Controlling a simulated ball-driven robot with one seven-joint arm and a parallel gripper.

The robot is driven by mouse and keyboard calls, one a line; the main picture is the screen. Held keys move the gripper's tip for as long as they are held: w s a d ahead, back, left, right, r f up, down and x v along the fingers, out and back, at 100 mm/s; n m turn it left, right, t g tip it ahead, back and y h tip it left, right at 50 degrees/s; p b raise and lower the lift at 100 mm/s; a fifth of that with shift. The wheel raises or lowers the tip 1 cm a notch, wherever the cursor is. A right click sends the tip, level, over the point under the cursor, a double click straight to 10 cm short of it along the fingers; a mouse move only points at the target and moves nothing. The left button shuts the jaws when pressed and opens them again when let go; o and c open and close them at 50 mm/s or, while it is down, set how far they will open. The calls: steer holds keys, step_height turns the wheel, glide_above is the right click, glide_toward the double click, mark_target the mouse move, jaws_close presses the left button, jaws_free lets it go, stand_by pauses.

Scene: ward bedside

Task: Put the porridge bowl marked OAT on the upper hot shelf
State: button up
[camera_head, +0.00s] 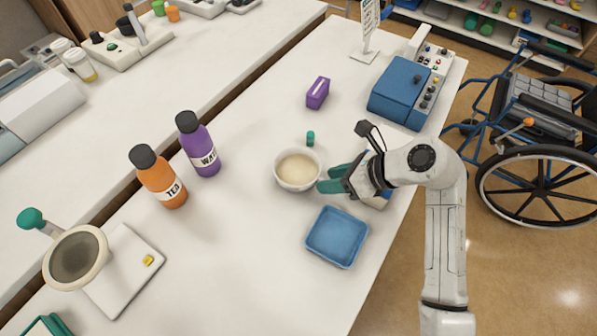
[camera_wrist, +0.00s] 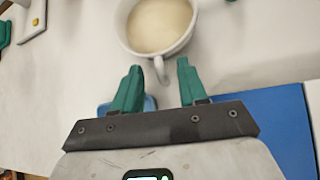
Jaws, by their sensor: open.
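A white porridge bowl (camera_head: 297,186) with pale cream contents stands upright on the white counter; no OAT mark is legible on it. In the wrist view the bowl (camera_wrist: 128,36) shows a small handle (camera_wrist: 159,70) pointing towards me. My gripper (camera_head: 328,179), with teal fingers, is open just right of the bowl. In the wrist view my gripper (camera_wrist: 159,72) has the handle between its fingertips, with a gap on each side. I cannot identify an upper hot shelf in either view.
A blue tray (camera_head: 337,237) lies just below the bowl and a teal peg (camera_head: 310,138) just above it. A purple box (camera_head: 318,93), a blue machine (camera_head: 397,91), an orange TEA bottle (camera_head: 160,181) and a purple bottle (camera_head: 200,150) stand around. A wheelchair (camera_head: 535,145) is right of the counter.

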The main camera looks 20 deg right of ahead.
steer(key=shift+w+a+f, duration=0.2)
steer(key=shift+f, duration=0.1)
jaws_close()
stand_by(1.3)
